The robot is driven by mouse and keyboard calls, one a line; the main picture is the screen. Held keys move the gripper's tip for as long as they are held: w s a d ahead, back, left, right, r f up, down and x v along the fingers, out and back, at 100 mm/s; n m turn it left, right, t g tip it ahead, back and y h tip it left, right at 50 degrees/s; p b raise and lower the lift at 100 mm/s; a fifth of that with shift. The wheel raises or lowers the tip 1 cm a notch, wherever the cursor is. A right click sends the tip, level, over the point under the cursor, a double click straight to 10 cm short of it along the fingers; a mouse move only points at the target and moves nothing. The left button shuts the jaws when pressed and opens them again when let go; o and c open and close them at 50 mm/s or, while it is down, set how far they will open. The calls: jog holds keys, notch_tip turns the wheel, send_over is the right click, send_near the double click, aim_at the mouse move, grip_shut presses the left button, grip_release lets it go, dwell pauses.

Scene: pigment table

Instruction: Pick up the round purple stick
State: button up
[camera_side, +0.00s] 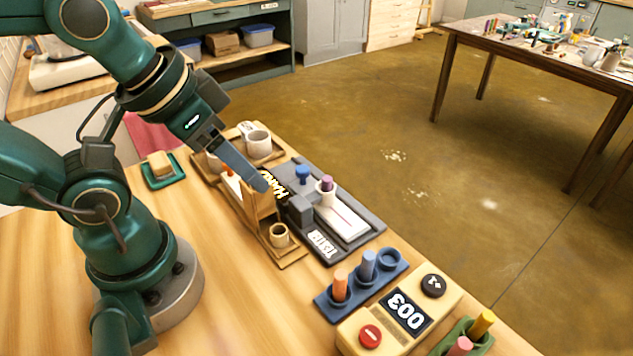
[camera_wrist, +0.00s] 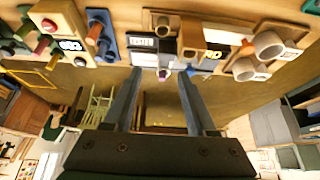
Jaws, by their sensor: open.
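The round purple stick (camera_side: 327,184) stands upright in a small white cup on a grey device (camera_side: 372,226). Only its top shows above the cup rim. In the wrist view the purple stick (camera_wrist: 163,73) appears small, between the two fingertips and beyond them. My gripper (camera_side: 265,183) is in the air left of the cup, above a wooden holder, with its fingers slanting down to the right. In the wrist view my gripper (camera_wrist: 160,80) is open, with nothing between its fingers.
A blue rack (camera_side: 325,302) holds an orange and a blue stick and has an empty socket. A cream counter box (camera_side: 450,297) and a green rack (camera_side: 485,342) with yellow and pink sticks stand in front. A blue knob (camera_side: 302,172) rises beside the cup. White mugs (camera_side: 258,143) stand behind.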

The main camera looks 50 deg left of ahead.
notch_tip(320, 180, up, 3)
jog(key=w+m, duration=0.2)
jog(key=w, duration=0.1)
jog(key=m+g, duration=0.3)
jog(key=g, duration=0.2)
send_over(327, 178)
notch_tip(327, 178, down, 7)
jog(key=shift+r, duration=0.1)
jog(key=shift+g, duration=0.3)
jog(key=shift+f, duration=2.8)
grip_shut()
